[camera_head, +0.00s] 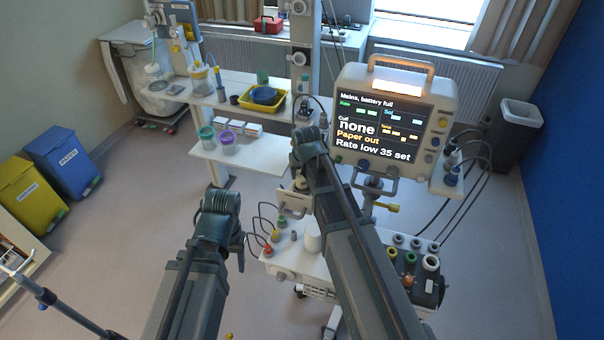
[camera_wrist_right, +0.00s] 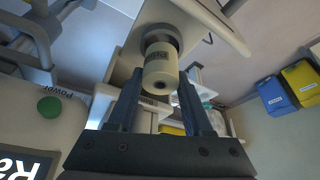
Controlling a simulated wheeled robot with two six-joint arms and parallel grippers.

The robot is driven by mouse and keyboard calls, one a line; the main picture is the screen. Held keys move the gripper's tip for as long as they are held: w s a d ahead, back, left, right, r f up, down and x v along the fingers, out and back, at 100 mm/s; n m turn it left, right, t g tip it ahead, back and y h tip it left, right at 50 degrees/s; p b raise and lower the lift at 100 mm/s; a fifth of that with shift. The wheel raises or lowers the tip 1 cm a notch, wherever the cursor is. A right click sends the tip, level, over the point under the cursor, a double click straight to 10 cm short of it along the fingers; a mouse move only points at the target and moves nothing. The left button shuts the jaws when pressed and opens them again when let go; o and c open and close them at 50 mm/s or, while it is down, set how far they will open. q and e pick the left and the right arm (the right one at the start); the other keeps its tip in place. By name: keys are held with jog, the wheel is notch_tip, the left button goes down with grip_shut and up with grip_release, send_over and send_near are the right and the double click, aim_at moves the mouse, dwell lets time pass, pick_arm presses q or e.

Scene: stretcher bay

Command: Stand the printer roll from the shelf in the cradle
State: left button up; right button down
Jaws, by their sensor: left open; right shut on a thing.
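My right gripper (camera_wrist_right: 160,85) is shut on the roll. In the head view the roll (camera_head: 300,182) shows small beside my right wrist, above a white bracket. I cannot make out the cradle for certain. My left gripper (camera_head: 241,257) is open and low, left of the trolley, its fingers mostly hidden.
The monitor (camera_head: 385,120) reads "Paper out" and stands close right of my right arm. The trolley top (camera_head: 290,262) below carries a white cylinder (camera_head: 312,240), coloured knobs and cables. Shelves (camera_head: 235,155) with jars and boxes stand behind.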

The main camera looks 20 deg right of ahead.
aim_at(302, 175)
jog(key=shift+f+b, duration=1.3)
jog(key=shift+b, duration=0.05)
jog(key=shift+c, duration=1.2)
grip_release()
jog(key=shift+r, duration=0.15)
jog(key=p+v, duration=0.7)
jog(key=shift+r, duration=0.25)
jog(key=shift+f, duration=0.1)
